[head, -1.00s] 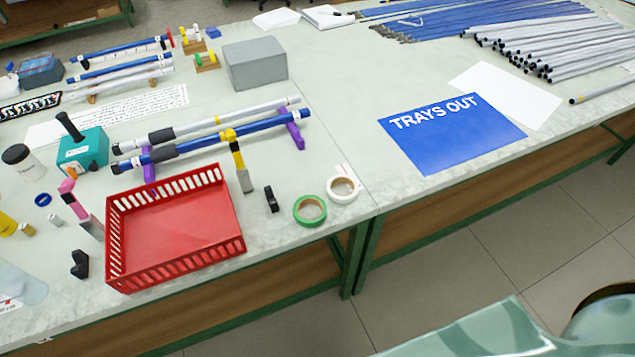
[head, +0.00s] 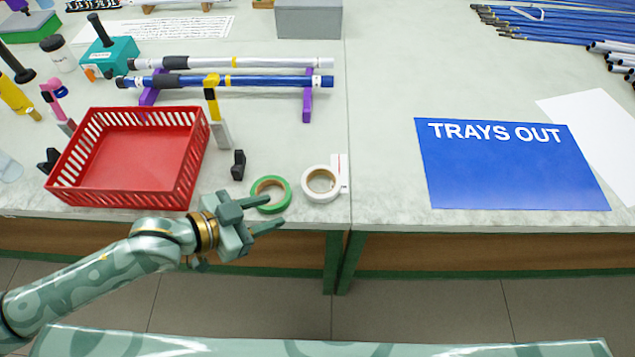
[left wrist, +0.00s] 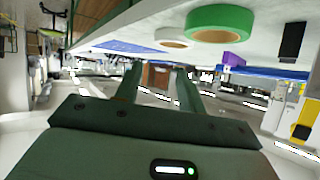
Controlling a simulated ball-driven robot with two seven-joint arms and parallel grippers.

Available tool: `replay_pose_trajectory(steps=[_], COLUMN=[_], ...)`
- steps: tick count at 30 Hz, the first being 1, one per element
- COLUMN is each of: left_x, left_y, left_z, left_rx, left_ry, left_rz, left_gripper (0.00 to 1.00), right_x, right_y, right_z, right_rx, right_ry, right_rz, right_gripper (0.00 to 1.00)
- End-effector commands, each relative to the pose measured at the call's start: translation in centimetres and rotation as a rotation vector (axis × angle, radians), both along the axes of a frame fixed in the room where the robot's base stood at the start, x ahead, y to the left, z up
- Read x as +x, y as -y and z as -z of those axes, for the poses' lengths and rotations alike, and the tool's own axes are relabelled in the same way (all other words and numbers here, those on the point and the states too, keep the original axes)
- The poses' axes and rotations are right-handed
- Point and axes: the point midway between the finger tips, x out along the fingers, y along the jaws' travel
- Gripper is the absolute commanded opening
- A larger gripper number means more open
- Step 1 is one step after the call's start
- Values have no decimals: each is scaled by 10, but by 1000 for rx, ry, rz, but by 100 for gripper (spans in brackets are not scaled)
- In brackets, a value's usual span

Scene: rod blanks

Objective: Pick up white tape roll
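The white tape roll (head: 321,184) lies flat near the table's front edge in the head view, just right of the green tape roll (head: 257,190). In the left wrist view the white roll (left wrist: 177,37) shows behind the green roll (left wrist: 222,22), partly covered by it. My left gripper (head: 276,212) is open and empty at the front edge, beside the green roll and to the left of the white one. Its two fingers show apart in the left wrist view (left wrist: 160,88). My right gripper is in neither view.
A red basket (head: 198,165) stands left of the rolls. A small black block (head: 238,165) stands between. Blue and silver rods rest on purple stands (head: 307,105) behind. A blue "TRAYS OUT" sheet (head: 500,170) lies to the right; the table between is clear.

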Motion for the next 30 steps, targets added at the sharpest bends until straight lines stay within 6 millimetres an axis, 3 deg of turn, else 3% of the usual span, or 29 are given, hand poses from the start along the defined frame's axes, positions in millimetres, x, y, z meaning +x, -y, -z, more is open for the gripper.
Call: replay_pose_trajectory(steps=[5,15,25,30], left_x=[3,40,59,74], left_y=[-4,54,80,103], left_z=[-3,32,47,61], left_rx=[-67,-74,-69,-70], left_ry=[-48,-53,-52,-52], left_rz=[17,18,17,17], left_gripper=[39,39,39,39], right_x=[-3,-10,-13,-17], right_y=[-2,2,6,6], right_z=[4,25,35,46], right_rx=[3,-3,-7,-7], right_ry=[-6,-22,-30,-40], right_rz=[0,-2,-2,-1], right_gripper=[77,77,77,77])
